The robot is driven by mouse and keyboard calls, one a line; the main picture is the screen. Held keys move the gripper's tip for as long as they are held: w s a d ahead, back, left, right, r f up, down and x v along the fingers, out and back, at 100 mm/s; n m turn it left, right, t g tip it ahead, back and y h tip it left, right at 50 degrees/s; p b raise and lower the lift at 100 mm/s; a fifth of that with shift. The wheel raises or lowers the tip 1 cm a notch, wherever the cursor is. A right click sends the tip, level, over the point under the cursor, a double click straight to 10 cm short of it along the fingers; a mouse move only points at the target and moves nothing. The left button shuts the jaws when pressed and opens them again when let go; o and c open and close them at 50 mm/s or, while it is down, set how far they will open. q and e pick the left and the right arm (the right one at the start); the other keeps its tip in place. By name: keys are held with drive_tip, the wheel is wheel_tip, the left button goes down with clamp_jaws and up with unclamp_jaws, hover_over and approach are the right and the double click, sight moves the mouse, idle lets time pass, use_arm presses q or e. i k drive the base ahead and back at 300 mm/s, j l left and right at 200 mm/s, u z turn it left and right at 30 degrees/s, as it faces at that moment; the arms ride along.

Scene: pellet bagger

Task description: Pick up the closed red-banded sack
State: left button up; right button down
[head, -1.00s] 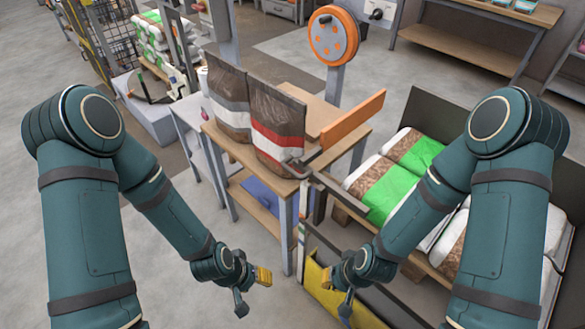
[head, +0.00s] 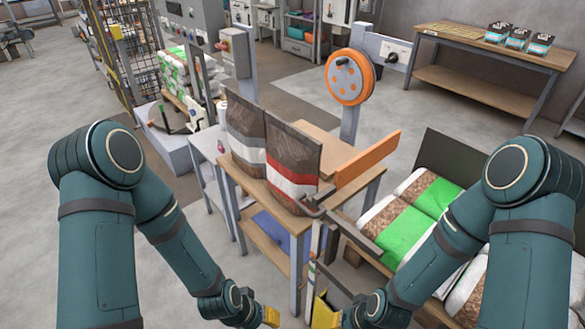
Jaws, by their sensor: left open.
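The red-banded sack (head: 291,160) is brown with a red and a white band low down. It stands upright on the wooden table (head: 262,205), and its top edge looks flat and closed. A grey-banded sack (head: 246,137) stands beside it on the left. My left gripper (head: 262,320) is open and empty at the bottom edge of the view, below and in front of the table, well apart from the sack. My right gripper (head: 330,313) is low at the bottom edge to its right, partly cut off, and its jaws are unclear.
An orange board (head: 367,158) and a dark metal bar (head: 345,232) stand at the table's right side. An orange wheel (head: 350,77) on a post stands behind. Green and white sacks (head: 405,225) lie stacked at the right.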

sight(294, 156)
drive_tip(key=z, duration=0.75)
drive_tip(key=j+z, duration=0.9)
drive_tip(key=k+j+z, duration=0.1)
drive_tip(key=j, duration=0.2)
drive_tip(key=k+j+z, duration=0.1)
drive_tip(key=j, duration=0.2)
drive_tip(key=k+j+z, duration=0.1)
drive_tip(key=k+j, duration=0.05)
drive_tip(key=j, duration=0.1)
